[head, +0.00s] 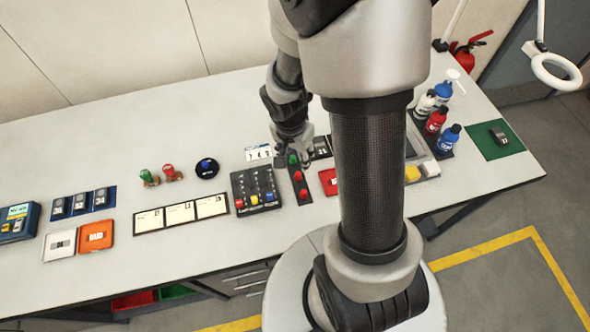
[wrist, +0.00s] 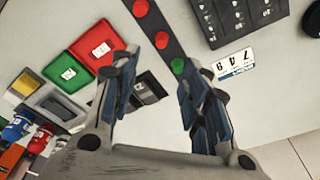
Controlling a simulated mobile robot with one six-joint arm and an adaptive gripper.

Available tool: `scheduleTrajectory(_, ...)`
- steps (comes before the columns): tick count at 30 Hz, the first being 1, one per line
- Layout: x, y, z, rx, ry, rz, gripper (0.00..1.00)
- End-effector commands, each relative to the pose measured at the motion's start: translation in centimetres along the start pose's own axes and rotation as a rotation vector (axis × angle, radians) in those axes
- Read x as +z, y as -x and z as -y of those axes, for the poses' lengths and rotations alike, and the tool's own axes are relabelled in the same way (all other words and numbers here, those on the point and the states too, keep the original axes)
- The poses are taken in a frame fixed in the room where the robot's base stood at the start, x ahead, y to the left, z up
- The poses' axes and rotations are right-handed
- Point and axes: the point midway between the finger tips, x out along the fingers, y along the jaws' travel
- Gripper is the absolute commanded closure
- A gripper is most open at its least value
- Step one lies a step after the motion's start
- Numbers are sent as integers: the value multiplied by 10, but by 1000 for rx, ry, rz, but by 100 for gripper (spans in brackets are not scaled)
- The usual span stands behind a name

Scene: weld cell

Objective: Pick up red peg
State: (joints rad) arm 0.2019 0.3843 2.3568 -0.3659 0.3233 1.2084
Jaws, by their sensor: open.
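Two round red tops, which may be red pegs, sit in a dark strip (head: 296,168). The nearer red top (head: 303,193) and the middle red top (head: 298,175) show in line with a green top (head: 292,158).
A black panel (head: 255,188) with coloured knobs lies just left of the strip. A red tile (wrist: 97,47) and green tile (wrist: 67,72) lie on its other side. Bottles (head: 437,120) stand at the right. Bare table lies around the round black piece (head: 206,168).

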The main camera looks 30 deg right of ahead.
Motion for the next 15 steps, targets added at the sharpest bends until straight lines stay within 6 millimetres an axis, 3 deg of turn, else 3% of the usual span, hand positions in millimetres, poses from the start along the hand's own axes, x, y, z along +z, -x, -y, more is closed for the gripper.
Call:
scheduleTrajectory(1, 1, -16, -1, 3, 2, 3, 58)
scheduleTrajectory(6, 1, -46, -1, 2, 2, 2, 58)
scheduleTrajectory(15, 3, -68, 0, 1, 3, 1, 58)
